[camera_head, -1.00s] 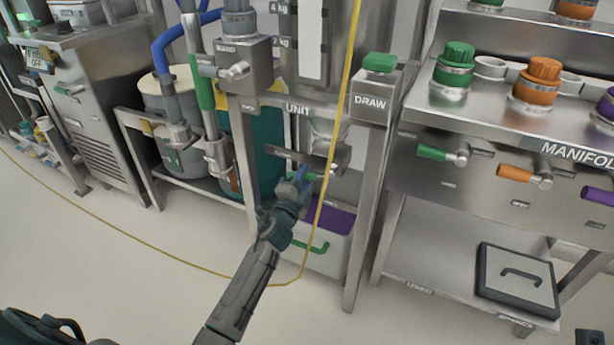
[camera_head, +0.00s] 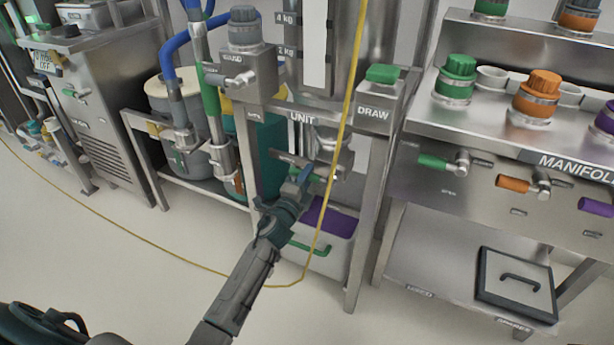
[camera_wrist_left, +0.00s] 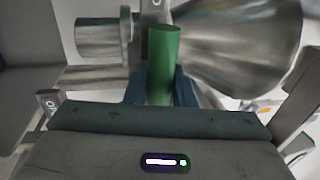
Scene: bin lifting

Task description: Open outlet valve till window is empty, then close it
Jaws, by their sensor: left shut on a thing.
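The outlet valve sits under the steel hopper of the stand marked UNIT. Its green handle (camera_wrist_left: 163,52) points up in the left wrist view, beside the shiny cone (camera_wrist_left: 240,45). My left gripper (camera_head: 305,174) is shut on this handle, with a blue finger on each side in the left wrist view (camera_wrist_left: 161,88). In the head view the gripper hides most of the handle. The tall window (camera_head: 315,50) beside the 4 kg and 2 kg marks looks white in its visible part; its top is cut off. My right gripper is not in view.
A bin (camera_head: 323,262) with a green handle and purple inside stands under the outlet. A yellow cable (camera_head: 335,150) hangs in front of the stand. The DRAW box (camera_head: 374,105) and the manifold bench (camera_head: 420,112) are to the right. Open floor lies in front.

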